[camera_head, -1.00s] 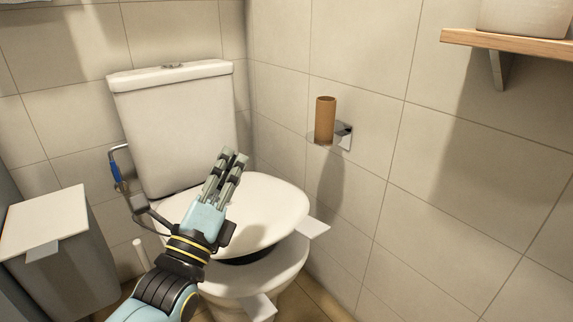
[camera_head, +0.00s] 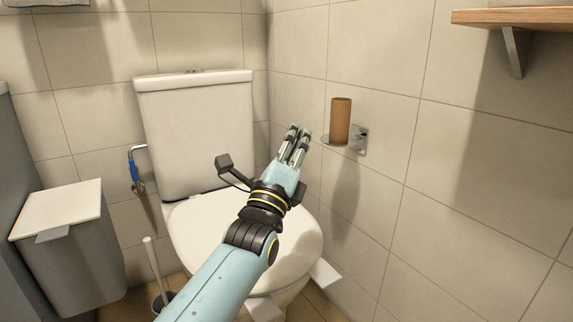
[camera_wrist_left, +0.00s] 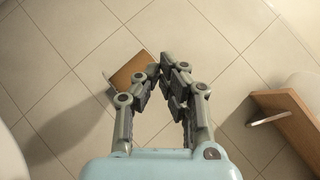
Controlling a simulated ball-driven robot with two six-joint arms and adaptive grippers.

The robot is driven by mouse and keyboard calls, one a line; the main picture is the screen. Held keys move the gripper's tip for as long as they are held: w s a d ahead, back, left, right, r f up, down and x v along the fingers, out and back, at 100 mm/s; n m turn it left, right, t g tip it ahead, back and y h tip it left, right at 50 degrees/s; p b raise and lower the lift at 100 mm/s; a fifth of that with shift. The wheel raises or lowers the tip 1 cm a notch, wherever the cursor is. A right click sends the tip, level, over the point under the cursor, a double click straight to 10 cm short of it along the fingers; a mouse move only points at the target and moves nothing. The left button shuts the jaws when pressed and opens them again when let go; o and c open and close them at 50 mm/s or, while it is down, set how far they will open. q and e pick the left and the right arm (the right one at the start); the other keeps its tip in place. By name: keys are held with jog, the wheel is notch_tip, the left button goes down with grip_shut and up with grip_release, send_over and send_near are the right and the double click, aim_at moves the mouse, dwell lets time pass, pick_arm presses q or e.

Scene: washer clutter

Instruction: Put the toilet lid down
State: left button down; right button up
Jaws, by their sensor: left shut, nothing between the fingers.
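The white toilet lid (camera_head: 202,238) lies flat over the bowl in the head view, with no dark gap showing under its visible edge. The white tank (camera_head: 196,130) stands upright behind it. My left gripper (camera_head: 297,138) is above the lid's right back side, apart from it, pointing up toward the wall. Its fingers are together with nothing between them. In the left wrist view the fingertips (camera_wrist_left: 168,66) meet in front of the tiled wall. My left forearm hides the middle of the lid. My right gripper is not in view.
A brown cardboard roll (camera_head: 340,121) stands on a wall holder (camera_head: 359,140) close to the right of my left gripper. A wooden shelf (camera_head: 520,18) is at upper right. A grey bin (camera_head: 68,250) and a toilet brush (camera_head: 153,265) stand at left.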

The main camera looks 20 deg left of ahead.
pick_arm(q)
jog(key=shift+w+a+r, duration=0.6)
jog(key=shift+r, duration=0.2)
jog(key=shift+w+a+r, duration=0.55)
jog(key=shift+w+r, duration=0.05)
jog(key=shift+r, duration=0.15)
jog(key=shift+f, duration=0.1)
dwell(0.3)
